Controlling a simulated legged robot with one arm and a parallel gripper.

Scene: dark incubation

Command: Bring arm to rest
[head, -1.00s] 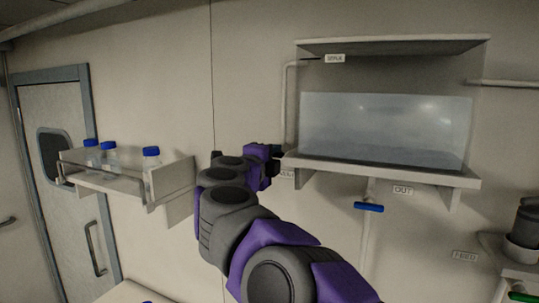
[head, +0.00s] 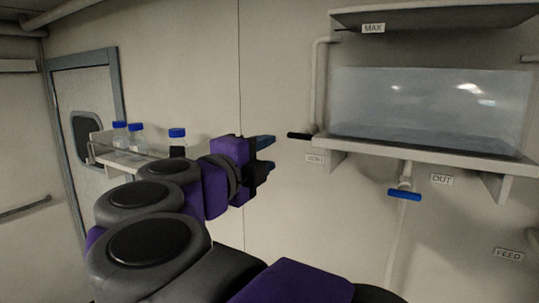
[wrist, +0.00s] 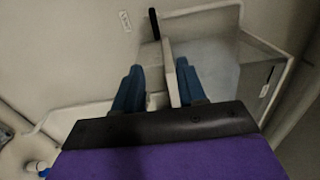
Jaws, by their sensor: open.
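My purple and grey arm fills the lower left and middle of the head view. My gripper (head: 268,153) points right, towards the wall tank, with its blue fingers apart and nothing between them. In the head view a gap shows between the fingertips and the black handle (head: 300,135) at the tank shelf's left end. In the wrist view the two blue fingers (wrist: 158,72) are spread, and the shelf's pale edge and the black handle (wrist: 154,24) show beyond them.
A clear tank (head: 425,105) of liquid sits on a wall shelf (head: 420,153). A blue valve handle (head: 404,194) hangs below it. A side shelf (head: 110,157) with several blue-capped bottles is behind my arm, near a door (head: 112,70).

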